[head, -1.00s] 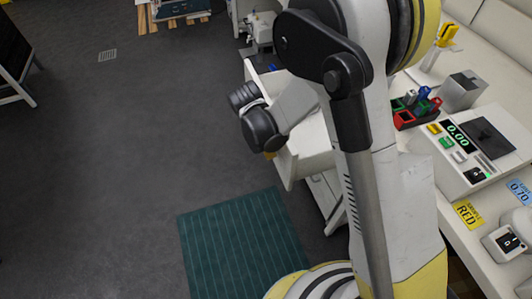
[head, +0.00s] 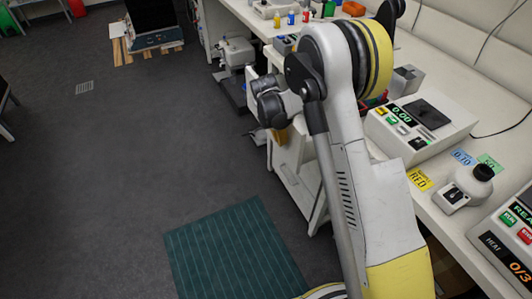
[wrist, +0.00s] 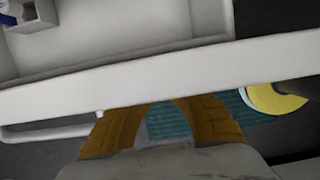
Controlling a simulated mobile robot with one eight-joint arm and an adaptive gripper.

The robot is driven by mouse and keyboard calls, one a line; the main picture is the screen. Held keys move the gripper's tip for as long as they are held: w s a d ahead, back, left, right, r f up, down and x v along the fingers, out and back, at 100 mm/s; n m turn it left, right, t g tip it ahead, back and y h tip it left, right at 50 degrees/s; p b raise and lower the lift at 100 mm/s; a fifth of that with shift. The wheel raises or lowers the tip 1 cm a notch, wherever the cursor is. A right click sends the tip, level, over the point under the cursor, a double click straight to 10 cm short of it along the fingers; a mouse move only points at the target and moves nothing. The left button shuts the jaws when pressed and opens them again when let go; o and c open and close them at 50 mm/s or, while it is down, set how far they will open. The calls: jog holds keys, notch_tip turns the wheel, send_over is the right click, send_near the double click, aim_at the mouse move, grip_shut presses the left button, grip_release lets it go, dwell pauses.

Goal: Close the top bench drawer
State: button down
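The top bench drawer shows in the wrist view as a pale tray with its front panel (wrist: 130,88) running across the picture. It stands pulled out. In the head view the drawer (head: 290,153) is largely hidden behind my arm. My gripper (wrist: 163,103) has two orange-brown fingers at the outer side of the front panel. The fingertips are hidden at the panel's lower edge in the picture; I cannot tell whether they touch it or are closed together. In the head view my gripper (head: 280,136) is small and mostly covered by my wrist.
A small grey box (wrist: 34,15) with something blue sits inside the drawer. A white rail (wrist: 45,130) shows below the panel. A teal mat (head: 235,250) lies on open dark floor. The white bench (head: 455,215) carries instruments and labels.

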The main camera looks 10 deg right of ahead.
jog(key=shift+w+d, duration=0.3)
jog(key=shift+d, duration=0.45)
jog(key=shift+w+d, duration=0.25)
jog(key=shift+d, duration=0.55)
jog(key=shift+w+d, duration=0.3)
jog(key=shift+d, duration=0.45)
jog(key=shift+a, duration=0.1)
